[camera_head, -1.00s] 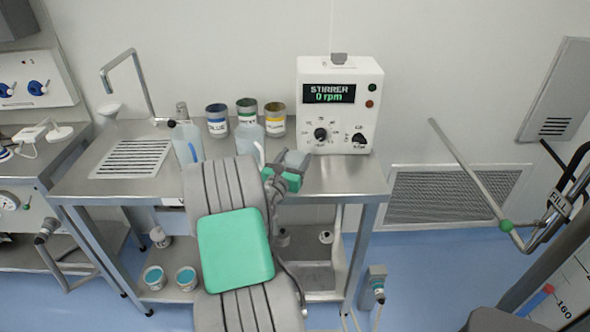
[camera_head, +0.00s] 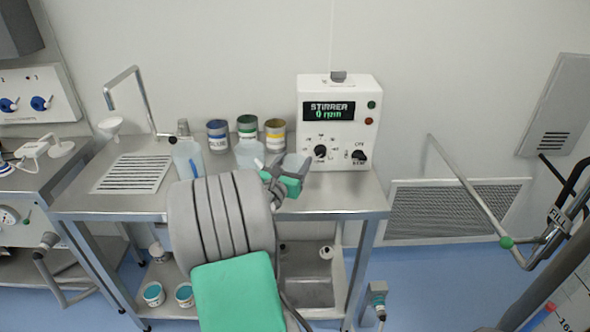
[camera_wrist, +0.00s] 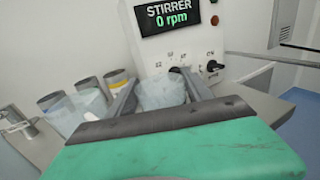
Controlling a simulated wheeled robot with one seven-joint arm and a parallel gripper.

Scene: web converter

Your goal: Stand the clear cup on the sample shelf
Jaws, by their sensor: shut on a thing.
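My gripper (camera_head: 286,166) is shut on the clear cup (camera_head: 295,164), above the steel bench in front of the stirrer. In the wrist view my gripper (camera_wrist: 160,90) has one finger on each side of the pale, see-through cup (camera_wrist: 160,94), which looks about upright. The green palm hides the cup's lower part. I cannot tell for certain which surface is the sample shelf. A lower shelf (camera_head: 210,312) under the bench holds small white tubs with teal contents (camera_head: 153,292).
The steel bench (camera_head: 335,190) carries the stirrer (camera_head: 338,125), a squeeze bottle (camera_head: 188,155), another clear vessel (camera_head: 249,153), and blue (camera_head: 217,135), green (camera_head: 247,128) and yellow (camera_head: 275,135) labelled cans. A drain grille (camera_head: 135,173) and bent tap stand left. Open floor lies right.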

